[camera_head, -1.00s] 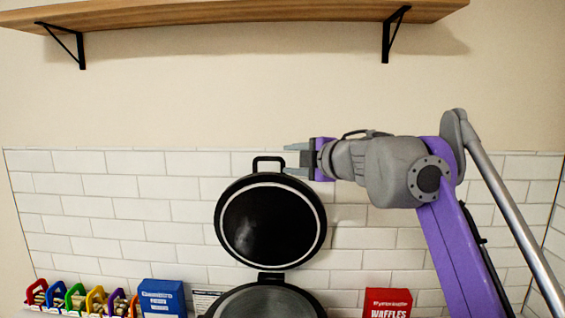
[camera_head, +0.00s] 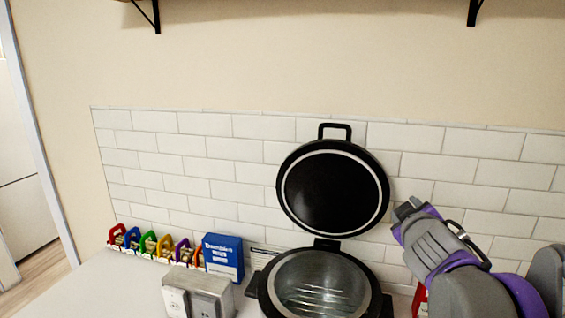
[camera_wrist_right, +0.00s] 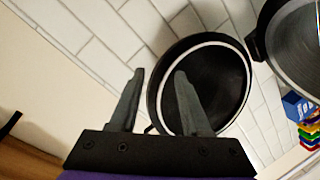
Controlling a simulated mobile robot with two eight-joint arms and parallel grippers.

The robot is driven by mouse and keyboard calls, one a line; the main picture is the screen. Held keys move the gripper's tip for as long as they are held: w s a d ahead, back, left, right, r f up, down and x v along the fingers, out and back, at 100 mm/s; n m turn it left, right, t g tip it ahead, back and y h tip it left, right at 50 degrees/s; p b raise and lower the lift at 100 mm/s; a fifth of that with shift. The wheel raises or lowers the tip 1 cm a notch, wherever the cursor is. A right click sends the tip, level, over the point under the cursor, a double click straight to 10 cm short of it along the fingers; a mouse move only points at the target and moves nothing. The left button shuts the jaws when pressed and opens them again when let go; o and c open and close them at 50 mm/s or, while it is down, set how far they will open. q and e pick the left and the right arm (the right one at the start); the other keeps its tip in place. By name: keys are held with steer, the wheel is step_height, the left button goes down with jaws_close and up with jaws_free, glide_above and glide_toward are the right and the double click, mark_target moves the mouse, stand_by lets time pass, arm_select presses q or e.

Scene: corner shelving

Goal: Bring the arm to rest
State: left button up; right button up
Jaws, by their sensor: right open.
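My right arm comes in from the lower right in the head view, and its gripper (camera_head: 402,212) is beside the raised round black lid (camera_head: 333,188) of a waffle iron. The right wrist view shows the two grey fingers (camera_wrist_right: 157,100) apart with nothing between them. The lid (camera_wrist_right: 215,85) is behind the fingers there; I cannot tell the exact gap. My left gripper does not show in either view.
The open waffle iron base (camera_head: 318,285) stands on the counter. A grey metal box (camera_head: 198,292), a blue box (camera_head: 222,256) and several coloured clips (camera_head: 148,243) are left of it. A red box is mostly hidden behind my arm. Shelf brackets (camera_head: 474,10) are above.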

steer(key=s+a+f+m+g+y, duration=0.1)
steer(key=s+a+f+m+g, duration=0.1)
steer(key=s+f, duration=0.6)
steer(key=s+a+f+m+g+y, duration=0.1)
steer(key=s+a+f+m+g, duration=0.1)
steer(key=s+f, duration=0.7)
steer(key=s+a+f+m+g+y, duration=0.2)
steer(key=s+f, duration=0.6)
steer(key=f, duration=1.1)
steer(key=shift+s+a+f+g, duration=0.1)
steer(key=shift+a+f+g, duration=0.1)
steer(key=shift+a+g, duration=0.5)
steer(key=shift+s+a+f+g, duration=0.15)
steer(key=shift+a+g, duration=0.35)
steer(key=shift+g, duration=0.3)
steer(key=shift+w, duration=0.1)
